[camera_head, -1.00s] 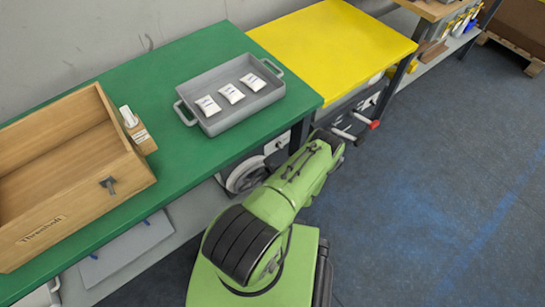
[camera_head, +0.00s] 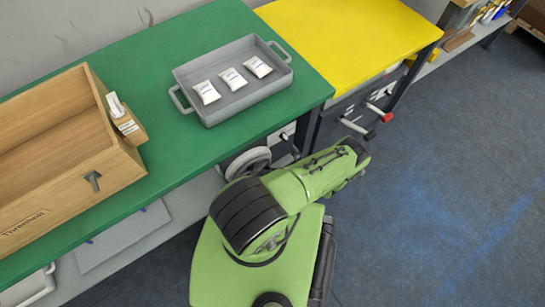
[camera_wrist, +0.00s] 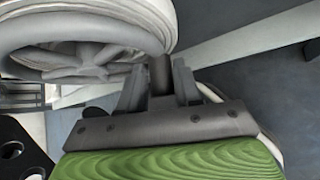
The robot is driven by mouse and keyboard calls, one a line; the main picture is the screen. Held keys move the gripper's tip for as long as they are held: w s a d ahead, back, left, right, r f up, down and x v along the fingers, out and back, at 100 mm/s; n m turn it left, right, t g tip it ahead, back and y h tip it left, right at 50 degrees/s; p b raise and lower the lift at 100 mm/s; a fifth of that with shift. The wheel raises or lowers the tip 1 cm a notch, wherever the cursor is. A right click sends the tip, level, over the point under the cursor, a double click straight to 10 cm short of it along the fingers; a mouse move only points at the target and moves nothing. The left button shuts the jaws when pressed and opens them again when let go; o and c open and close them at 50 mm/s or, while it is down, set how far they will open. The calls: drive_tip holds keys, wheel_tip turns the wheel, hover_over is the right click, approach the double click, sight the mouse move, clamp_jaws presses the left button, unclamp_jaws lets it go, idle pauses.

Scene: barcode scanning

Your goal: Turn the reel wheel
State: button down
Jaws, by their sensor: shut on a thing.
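The reel wheel (camera_head: 248,162) is a pale grey spoked wheel below the green table's front edge in the head view, partly hidden by the table and my arm. In the wrist view the wheel (camera_wrist: 85,32) fills the upper left, its rim and spokes close to the camera. My gripper (camera_wrist: 160,80) is shut on a dark upright handle (camera_wrist: 161,72) beside the wheel's rim. The fingers stand on both sides of the handle. In the head view my gripper is hidden below my green arm.
A grey tray (camera_head: 205,110) with three white packets and a wooden box (camera_head: 90,180) stand on the green table (camera_head: 150,60). A yellow table (camera_head: 345,40) adjoins it. Levers with red and black knobs (camera_head: 386,117) stick out below. The floor (camera_head: 450,180) at right is clear.

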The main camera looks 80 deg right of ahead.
drive_tip(key=shift+w+f+m+t+y, duration=0.15)
drive_tip(key=shift+f+m+t+y, duration=0.2)
drive_tip(key=shift+f, duration=0.2)
drive_tip(key=c, duration=0.9)
unclamp_jaws()
drive_tip(key=shift+w, duration=0.1)
drive_tip(key=shift+c, duration=0.2)
drive_tip(key=p+v, duration=0.2)
drive_tip(key=v, duration=1.3)
drive_tip(key=shift+s, duration=0.35)
drive_tip(key=shift+r, duration=0.1)
drive_tip(key=shift+c, duration=0.5)
